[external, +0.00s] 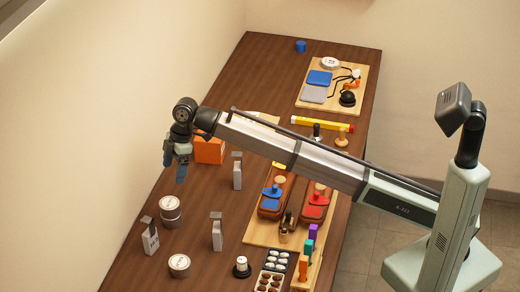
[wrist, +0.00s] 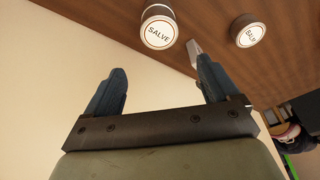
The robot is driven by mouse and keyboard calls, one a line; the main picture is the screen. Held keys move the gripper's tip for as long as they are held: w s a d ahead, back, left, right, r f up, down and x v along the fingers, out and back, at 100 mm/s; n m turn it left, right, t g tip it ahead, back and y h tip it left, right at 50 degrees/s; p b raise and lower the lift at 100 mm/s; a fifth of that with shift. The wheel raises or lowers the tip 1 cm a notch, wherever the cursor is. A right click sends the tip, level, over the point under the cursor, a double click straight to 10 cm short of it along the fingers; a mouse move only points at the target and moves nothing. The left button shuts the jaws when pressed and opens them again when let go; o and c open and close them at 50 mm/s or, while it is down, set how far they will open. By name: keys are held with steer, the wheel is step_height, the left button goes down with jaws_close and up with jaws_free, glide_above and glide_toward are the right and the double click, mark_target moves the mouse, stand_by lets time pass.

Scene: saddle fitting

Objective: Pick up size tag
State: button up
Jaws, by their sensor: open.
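I cannot make out for certain which object is the size tag. My gripper (external: 175,167) is high at the left, far from these pieces, near an orange box. In the wrist view my gripper (wrist: 160,73) has its two blue fingers wide apart, with nothing between them.
Round tins (external: 170,212) labelled SALVE (wrist: 159,34), another tin (external: 179,265) and several grey upright containers (external: 217,235) stand on the brown table (external: 200,262). The orange box (external: 210,150) is near my gripper. Blue (external: 271,205) and red (external: 315,207) saddle-like pieces occupy the board.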

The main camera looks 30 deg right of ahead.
steer(key=s+d+r+m+t+y, duration=0.1)
steer(key=s+d+m+t+y, duration=0.3)
steer(key=s, duration=0.6)
steer(key=s+d+r+m+t+y, duration=0.1)
steer(key=s+d+m+t+y, duration=0.25)
steer(key=s+d, duration=0.55)
glide_toward(217, 231)
steer(key=w+a+f, duration=0.2)
steer(key=w+f, duration=0.1)
steer(key=w, duration=0.1)
steer(key=shift+a+f+n+y, duration=0.15)
steer(key=shift+f+n+y, duration=0.1)
steer(key=shift+f+n, duration=0.15)
steer(key=shift+x, duration=3.7)
steer(key=c, duration=1.1)
